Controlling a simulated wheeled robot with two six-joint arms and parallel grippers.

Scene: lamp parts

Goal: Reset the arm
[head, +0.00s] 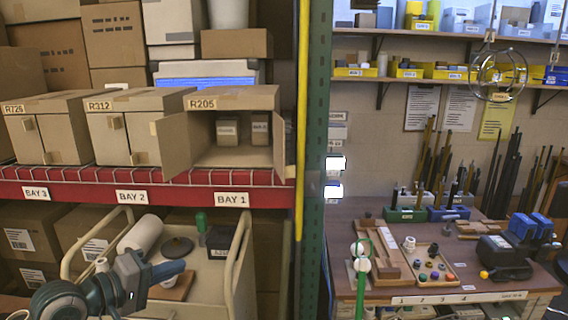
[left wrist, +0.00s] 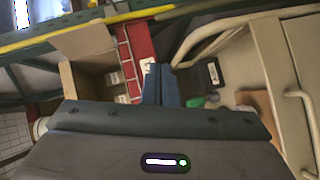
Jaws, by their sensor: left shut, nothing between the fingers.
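My left gripper (head: 178,268) is low at the left in the head view, in front of the cart below the shelf. Its blue fingers are shut together with nothing between them, pointing right. In the left wrist view the shut fingers (left wrist: 160,84) stand up in the middle, above the dark gripper body. The view there is tilted. My right gripper is not in view.
A cart (head: 237,262) with a white roll (head: 140,233), a black box (head: 219,240) and a green-capped item stands below the red shelf beam (head: 150,193). The R205 box (head: 232,103) above is open with two small boxes inside. A workbench (head: 440,285) holds parts at right.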

